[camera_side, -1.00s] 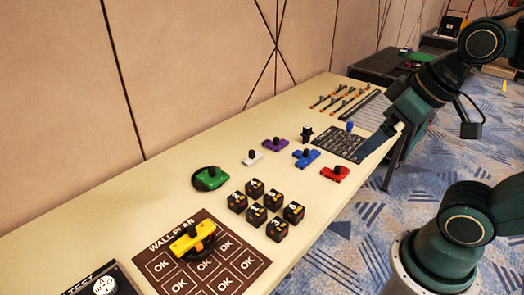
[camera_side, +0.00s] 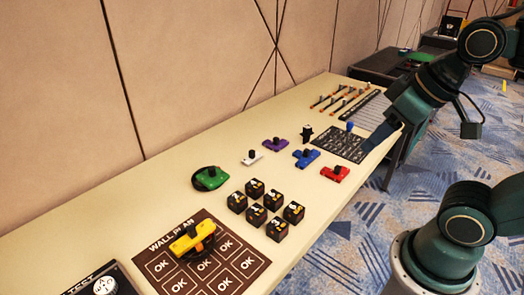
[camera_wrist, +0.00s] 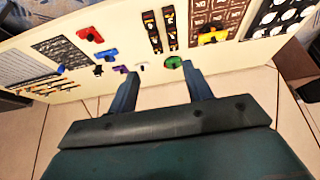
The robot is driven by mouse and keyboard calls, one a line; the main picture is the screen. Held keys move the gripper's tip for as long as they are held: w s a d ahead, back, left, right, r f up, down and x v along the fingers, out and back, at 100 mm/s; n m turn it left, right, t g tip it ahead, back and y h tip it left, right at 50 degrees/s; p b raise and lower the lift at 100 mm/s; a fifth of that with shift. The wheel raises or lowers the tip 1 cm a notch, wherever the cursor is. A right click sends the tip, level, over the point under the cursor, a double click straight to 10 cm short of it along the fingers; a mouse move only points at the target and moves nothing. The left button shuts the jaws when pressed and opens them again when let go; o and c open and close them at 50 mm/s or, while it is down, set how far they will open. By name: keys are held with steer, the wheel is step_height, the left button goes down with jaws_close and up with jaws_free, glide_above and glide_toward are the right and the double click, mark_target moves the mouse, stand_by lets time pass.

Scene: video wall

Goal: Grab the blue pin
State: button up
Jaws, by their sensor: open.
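The small blue pin (camera_side: 350,126) stands upright at the far edge of a dark printed mat (camera_side: 338,148). In the wrist view the blue pin (camera_wrist: 61,69) shows at the left, beside the mat's edge. My gripper (camera_wrist: 160,68) is open and empty, its two fingers spread apart, with the pin well to the left of both. In the side view my gripper (camera_side: 382,136) hangs at the table's right edge, to the right of the pin and apart from it; its fingertips are hard to make out there.
Near the pin are a small black figure (camera_side: 307,134), a blue knobbed piece (camera_side: 306,159) and a red one (camera_side: 334,173). Purple, white and green pieces and several black cubes (camera_side: 274,199) stand nearer. Several slim tools (camera_side: 338,99) lie beyond. A wall (camera_side: 200,70) borders the table.

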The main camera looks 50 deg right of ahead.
steer(key=w+d+r+m+g+h, duration=0.1)
steer(key=w+d+r+m, duration=0.1)
steer(key=w+d, duration=0.3)
steer(key=w+d+r+m+h, duration=0.1)
steer(key=w+d+m, duration=0.2)
steer(key=w, duration=0.4)
steer(key=m+g+h, duration=0.3)
steer(key=m+g, duration=0.1)
steer(key=m, duration=0.7)
glide_above(351, 123)
steer(key=a, duration=0.4)
step_height(351, 123, down, 22)
steer(key=shift+s+a+x, duration=0.1)
steer(key=shift+a+x, duration=0.05)
steer(key=shift+x, duration=2.1)
steer(key=shift+s+a+x, duration=0.15)
steer(key=shift+x, duration=2.1)
steer(key=shift+f, duration=0.2)
